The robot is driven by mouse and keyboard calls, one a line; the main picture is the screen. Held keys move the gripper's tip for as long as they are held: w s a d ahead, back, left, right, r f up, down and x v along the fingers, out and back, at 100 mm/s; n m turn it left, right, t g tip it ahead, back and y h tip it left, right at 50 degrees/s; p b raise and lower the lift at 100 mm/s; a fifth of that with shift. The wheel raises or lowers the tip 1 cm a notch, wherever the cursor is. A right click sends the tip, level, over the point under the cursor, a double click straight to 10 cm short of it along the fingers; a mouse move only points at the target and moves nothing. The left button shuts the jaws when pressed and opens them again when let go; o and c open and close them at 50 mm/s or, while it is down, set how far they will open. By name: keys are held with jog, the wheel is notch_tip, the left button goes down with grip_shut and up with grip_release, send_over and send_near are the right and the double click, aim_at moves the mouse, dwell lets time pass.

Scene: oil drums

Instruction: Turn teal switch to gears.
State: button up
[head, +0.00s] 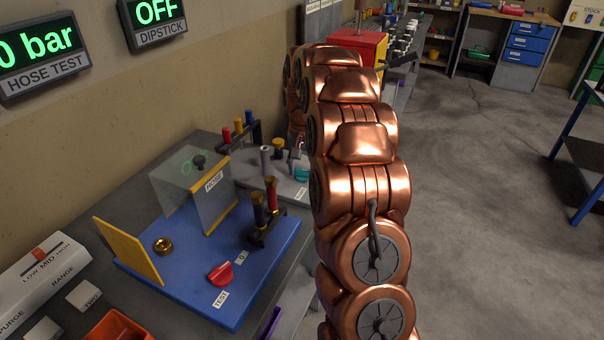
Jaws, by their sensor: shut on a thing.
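The teal switch (302,175) shows as a small teal piece on the grey panel beyond the blue board, close to the left edge of my copper arm. My gripper (298,161) reaches down at it from above and is shut on it. My arm hides part of the gripper and the right side of the switch. A small label lies on the panel just below the switch, too small to read. I cannot tell which way the switch points.
On the blue board (190,284) are a red knob (220,273), a clear HOSE shield (190,185), a yellow plate (128,250) and a tool stand. Screens read "0 bar" and "OFF". A red cabinet (350,45) stands behind. Open floor lies to the right.

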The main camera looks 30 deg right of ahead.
aim_at(302, 170)
jog(key=shift+m+b, duration=0.45)
jog(key=shift+m, duration=0.45)
jog(key=o, duration=1.1)
notch_tip(302, 170, up, 12)
dwell(0.6)
